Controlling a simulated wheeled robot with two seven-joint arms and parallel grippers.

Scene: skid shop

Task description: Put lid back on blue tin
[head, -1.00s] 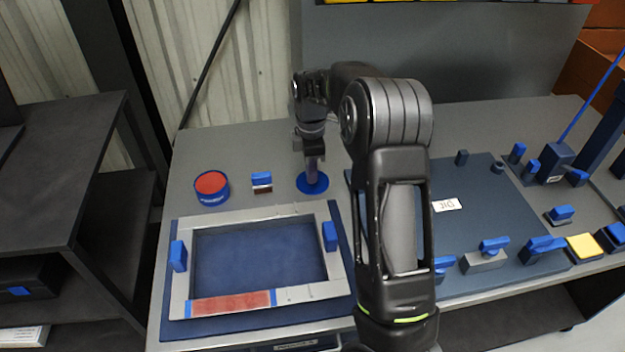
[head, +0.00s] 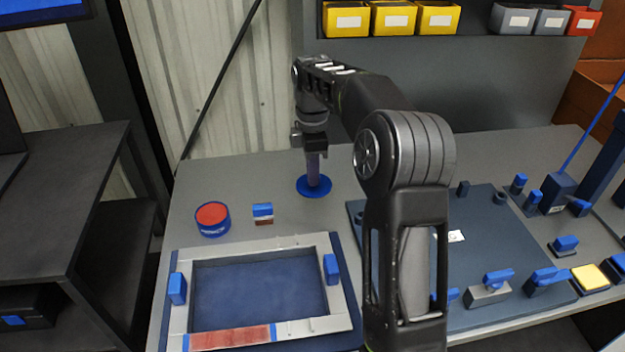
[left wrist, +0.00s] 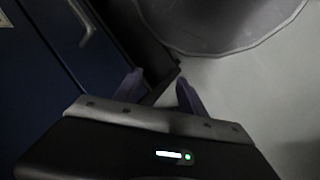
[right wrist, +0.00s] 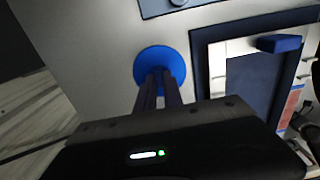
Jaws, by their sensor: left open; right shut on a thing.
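The blue tin (head: 212,221) stands upright at the back left of the bench, and red shows inside its round top. The lid, a flat blue disc (head: 314,187), is to the right of the tin and apart from it. It also shows in the right wrist view (right wrist: 160,62). My right gripper (head: 314,158) points down and is shut on the lid; the fingers hide its grip point. The lid looks raised off the bench, by how much I cannot tell. My left gripper (left wrist: 160,90) shows only in the left wrist view, with its fingers apart and nothing between them.
A small blue-topped block (head: 263,213) stands between tin and lid. A grey frame (head: 180,320) with blue clamps lies in front. A dark jig plate (head: 500,240) with blue-handled clamps is at right. Yellow bins (head: 392,18) hang behind.

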